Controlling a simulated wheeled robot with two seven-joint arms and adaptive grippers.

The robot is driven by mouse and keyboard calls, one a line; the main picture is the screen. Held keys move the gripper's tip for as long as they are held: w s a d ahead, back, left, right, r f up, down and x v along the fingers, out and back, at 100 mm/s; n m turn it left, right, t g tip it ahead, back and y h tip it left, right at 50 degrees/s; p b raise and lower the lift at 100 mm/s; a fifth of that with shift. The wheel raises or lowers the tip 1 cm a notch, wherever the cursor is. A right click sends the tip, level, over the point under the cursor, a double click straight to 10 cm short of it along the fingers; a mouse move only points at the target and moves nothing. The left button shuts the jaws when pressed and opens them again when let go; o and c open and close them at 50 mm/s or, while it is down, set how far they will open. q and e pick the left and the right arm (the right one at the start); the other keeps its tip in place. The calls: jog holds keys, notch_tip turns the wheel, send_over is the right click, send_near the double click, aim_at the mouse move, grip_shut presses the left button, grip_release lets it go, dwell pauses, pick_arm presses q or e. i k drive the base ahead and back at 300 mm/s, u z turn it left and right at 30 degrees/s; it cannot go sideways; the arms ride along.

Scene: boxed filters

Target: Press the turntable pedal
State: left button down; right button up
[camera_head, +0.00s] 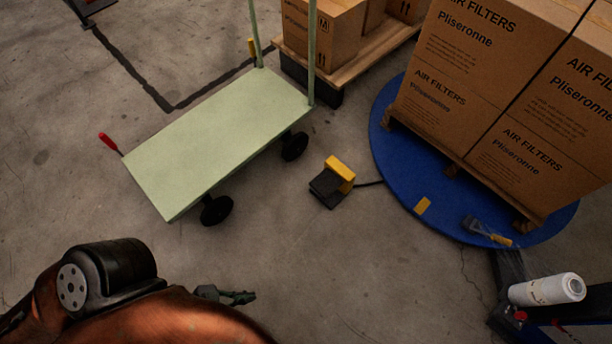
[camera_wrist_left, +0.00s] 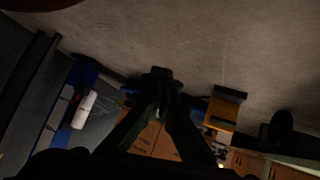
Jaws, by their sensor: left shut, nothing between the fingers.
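The turntable pedal (camera_head: 333,181) is a black foot pedal with a yellow hood, on the concrete floor in the middle of the head view. A dark cable runs from it to the blue turntable (camera_head: 393,176). The pedal also shows in the left wrist view (camera_wrist_left: 225,109), right of the fingers. My left gripper (camera_head: 250,297) is shut and empty, low in the head view, left of and nearer than the pedal, apart from it. Its fingers show dark in the left wrist view (camera_wrist_left: 158,82). My right gripper is not in view.
A pale green cart (camera_head: 215,135) with black wheels stands left of the pedal. Stacked filter boxes (camera_head: 500,90) on a pallet rest on the turntable. A white film roll (camera_head: 547,290) is at lower right. The floor between my left gripper and the pedal is clear.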

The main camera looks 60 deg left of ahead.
aim_at(326, 182)
jog(key=k, duration=0.45)
jog(key=u, duration=0.9)
